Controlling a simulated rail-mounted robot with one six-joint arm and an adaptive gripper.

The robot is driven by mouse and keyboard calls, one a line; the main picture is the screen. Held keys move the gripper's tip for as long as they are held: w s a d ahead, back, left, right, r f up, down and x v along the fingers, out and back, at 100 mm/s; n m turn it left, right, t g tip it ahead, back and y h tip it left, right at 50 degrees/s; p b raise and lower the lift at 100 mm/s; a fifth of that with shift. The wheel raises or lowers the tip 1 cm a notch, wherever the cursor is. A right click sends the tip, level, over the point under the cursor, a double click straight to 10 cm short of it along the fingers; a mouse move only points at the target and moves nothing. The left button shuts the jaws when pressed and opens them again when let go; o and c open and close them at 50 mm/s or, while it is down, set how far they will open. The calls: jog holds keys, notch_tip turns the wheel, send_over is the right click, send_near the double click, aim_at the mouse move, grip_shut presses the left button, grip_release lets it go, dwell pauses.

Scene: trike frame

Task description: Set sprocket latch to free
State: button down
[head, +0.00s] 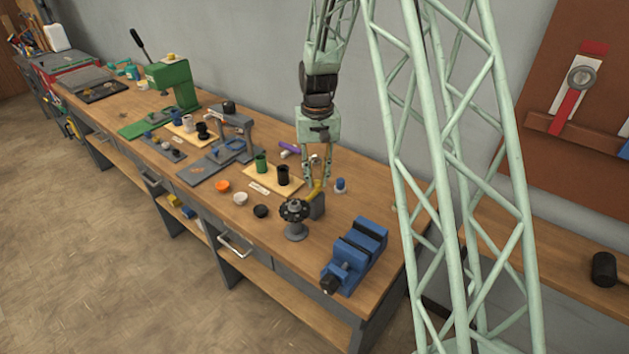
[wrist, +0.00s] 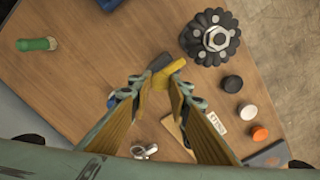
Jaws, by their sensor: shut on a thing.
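The sprocket (head: 295,210) is a dark toothed wheel on a grey stand near the front of the bench; it also shows in the wrist view (wrist: 212,38). Beside it is a dark grey block (head: 317,208) with a yellow latch lever (head: 317,190) at its top. In the wrist view the yellow lever (wrist: 170,70) lies at my fingertips, pointing toward the sprocket. My gripper (head: 316,184) points down over the block, its fingers shut on the yellow lever. The fingertips partly hide where they meet the lever.
A blue vise (head: 355,255) stands to the right of the sprocket. Black (head: 261,211), white (head: 240,199) and orange (head: 222,185) caps lie to the left. A small blue-topped item (head: 340,185) stands behind right. Green and black cups (head: 283,175) stand behind left.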

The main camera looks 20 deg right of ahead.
aim_at(317, 181)
jog(key=shift+w+d, duration=0.1)
jog(key=shift+w, duration=0.05)
jog(key=c, duration=2.4)
grip_release()
jog(key=shift+d, duration=0.1)
jog(key=shift+r, duration=0.1)
jog(key=shift+r, duration=5.9)
jog(key=shift+r, duration=0.1)
